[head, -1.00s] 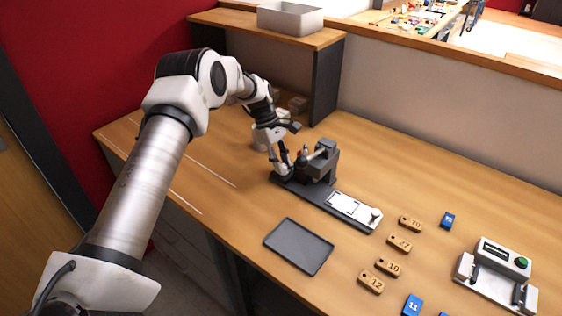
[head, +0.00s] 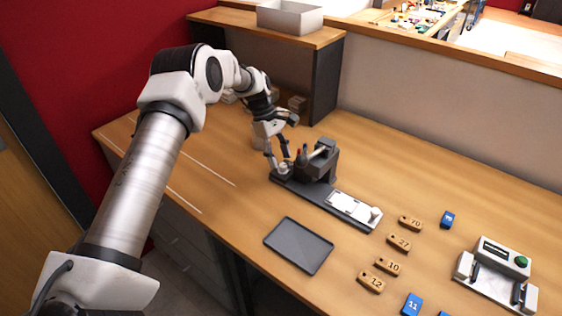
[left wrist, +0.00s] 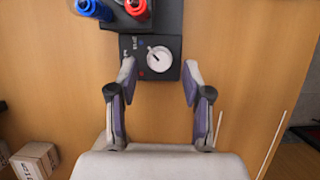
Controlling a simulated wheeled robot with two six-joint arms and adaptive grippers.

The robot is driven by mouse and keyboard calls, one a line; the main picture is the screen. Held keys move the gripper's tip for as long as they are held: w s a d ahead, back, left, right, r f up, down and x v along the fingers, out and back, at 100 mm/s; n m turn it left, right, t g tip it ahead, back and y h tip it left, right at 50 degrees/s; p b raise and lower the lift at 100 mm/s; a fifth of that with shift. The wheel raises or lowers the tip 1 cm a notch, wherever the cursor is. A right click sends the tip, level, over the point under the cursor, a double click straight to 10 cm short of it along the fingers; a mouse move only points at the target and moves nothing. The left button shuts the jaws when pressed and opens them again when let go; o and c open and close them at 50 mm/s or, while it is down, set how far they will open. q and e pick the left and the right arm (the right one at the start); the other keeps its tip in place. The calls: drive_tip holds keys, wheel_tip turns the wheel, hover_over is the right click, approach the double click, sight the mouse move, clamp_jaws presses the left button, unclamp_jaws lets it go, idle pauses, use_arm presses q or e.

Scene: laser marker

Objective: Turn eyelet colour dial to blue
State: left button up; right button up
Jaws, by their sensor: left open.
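The eyelet colour dial (left wrist: 159,59) is a round pale knob on a dark plate at the end of the eyelet machine (head: 318,165). In the left wrist view a blue dot lies at the dial's upper left and a red dot at its lower left. A small dark mark on the knob is toward its upper left, on the blue dot's side. My left gripper (left wrist: 158,76) is open, with its fingers apart on either side of the dial and no visible contact. In the head view the left gripper (head: 278,160) is above the dial's end of the machine. My right gripper is not in view.
Blue and red cylinders (left wrist: 94,9) stand behind the dial. A dark tray (head: 298,246) lies in front of the machine. Several numbered wooden tags (head: 388,267) and a white device (head: 497,275) are to the right. A shelf (head: 270,32) stands behind.

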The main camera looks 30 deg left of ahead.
use_arm(q)
drive_tip(key=v, duration=0.9)
drive_tip(key=shift+r, duration=0.35)
drive_tip(key=shift+a+f, duration=0.1)
